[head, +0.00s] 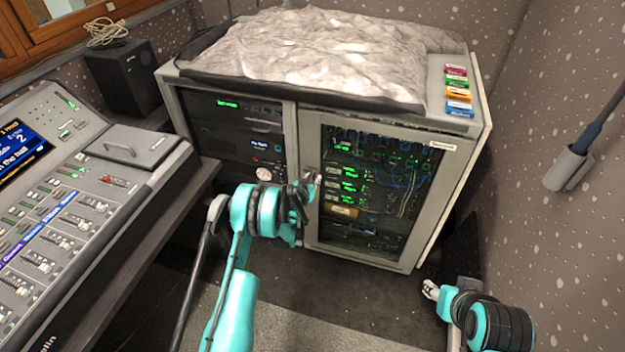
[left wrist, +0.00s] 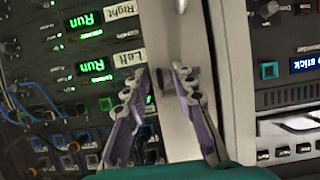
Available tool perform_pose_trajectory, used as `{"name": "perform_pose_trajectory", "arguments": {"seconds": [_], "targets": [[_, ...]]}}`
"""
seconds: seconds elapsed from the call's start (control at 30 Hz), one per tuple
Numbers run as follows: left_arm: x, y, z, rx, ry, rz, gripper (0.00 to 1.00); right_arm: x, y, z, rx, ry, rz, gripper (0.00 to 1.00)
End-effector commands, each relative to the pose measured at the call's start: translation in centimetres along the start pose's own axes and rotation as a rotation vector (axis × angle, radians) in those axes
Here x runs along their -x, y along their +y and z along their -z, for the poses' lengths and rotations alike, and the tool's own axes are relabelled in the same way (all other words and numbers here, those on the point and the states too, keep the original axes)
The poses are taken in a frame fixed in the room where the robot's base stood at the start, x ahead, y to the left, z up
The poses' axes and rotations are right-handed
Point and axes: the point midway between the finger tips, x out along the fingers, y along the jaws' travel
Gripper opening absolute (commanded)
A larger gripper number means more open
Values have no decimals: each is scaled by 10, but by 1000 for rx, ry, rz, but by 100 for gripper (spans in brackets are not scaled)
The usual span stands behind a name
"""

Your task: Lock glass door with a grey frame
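The glass door with a grey frame (head: 409,262) is the right front of the grey rack cabinet and looks closed. Green-lit equipment shows through its glass. In the left wrist view its pale frame strip (left wrist: 178,130) runs down the middle. My left gripper (head: 314,181) is at the door's left frame edge. In the wrist view my left gripper (left wrist: 166,70) has its fingers apart, in front of a small dark fitting (left wrist: 163,83) on the strip. I cannot tell whether they touch it. My right gripper (head: 430,289) is low at the right, away from the door; its finger state is unclear.
A mixing console (head: 70,200) on a dark desk stands at the left. A black speaker (head: 125,76) is behind it. A grey cloth (head: 320,50) and several coloured boxes (head: 458,94) lie on the cabinet. A holder (head: 568,168) is on the right wall. Floor before the cabinet is clear.

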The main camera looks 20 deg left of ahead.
Motion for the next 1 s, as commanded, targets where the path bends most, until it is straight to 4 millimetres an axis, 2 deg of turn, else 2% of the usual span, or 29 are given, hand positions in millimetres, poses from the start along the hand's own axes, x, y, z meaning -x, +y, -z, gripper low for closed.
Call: {"name": "perform_pose_trajectory", "arguments": {"seconds": [0.17,0.4,0.53,0.67,1.0], "targets": [[13,0,0,0,0,1,26,0,0,0,0,0,0,43],[55,0,0,1,0,1,26,0,0,0,0,0,0,43],[69,0,0,0,0,1,26,0,0,0,0,0,0,43],[75,0,0,0,0,0,26,0,0,0,0,0,0,43],[75,0,0,0,0,0,26,0,0,0,0,0,0,43]]}}
